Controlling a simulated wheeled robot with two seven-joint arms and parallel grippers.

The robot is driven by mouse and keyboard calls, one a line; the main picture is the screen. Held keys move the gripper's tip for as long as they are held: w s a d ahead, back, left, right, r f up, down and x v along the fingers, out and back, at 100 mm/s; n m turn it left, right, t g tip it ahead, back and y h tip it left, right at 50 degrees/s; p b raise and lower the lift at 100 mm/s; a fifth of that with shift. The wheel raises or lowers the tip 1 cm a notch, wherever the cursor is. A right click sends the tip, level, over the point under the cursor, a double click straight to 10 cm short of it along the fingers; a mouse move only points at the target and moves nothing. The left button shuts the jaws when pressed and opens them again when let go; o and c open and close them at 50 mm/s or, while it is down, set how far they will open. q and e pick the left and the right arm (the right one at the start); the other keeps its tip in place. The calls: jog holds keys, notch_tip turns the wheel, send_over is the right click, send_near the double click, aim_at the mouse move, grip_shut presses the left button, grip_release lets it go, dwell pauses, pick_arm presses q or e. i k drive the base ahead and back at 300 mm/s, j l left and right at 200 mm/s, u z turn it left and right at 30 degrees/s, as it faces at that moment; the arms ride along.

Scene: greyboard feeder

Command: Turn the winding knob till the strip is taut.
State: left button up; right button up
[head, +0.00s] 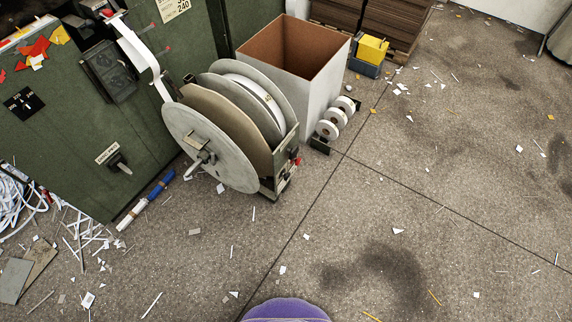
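A white strip (138,48) comes out of the green machine (60,130) at the top left and runs down to a large reel. It bows and bends on the way, so it looks slack. The reel (205,140) has grey discs and stands on a low metal stand (283,172). A grey handle or knob (201,158) sticks out from the middle of its near disc. A small red knob (295,157) is on the stand's right side. A black knob (119,163) is on the machine under a label. I cannot tell which is the winding knob. Neither gripper is in view.
A tall open box (318,85) stands behind the reel, with small white rolls (335,118) beside it. A yellow and blue container (370,52) is farther back. A blue and white tube (146,199) and scraps lie on the floor. The floor at right is mostly open.

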aim_at(293, 153)
jog(key=i+j, duration=0.2)
jog(key=i, duration=0.3)
jog(key=i+j, duration=0.15)
jog(key=i, duration=0.35)
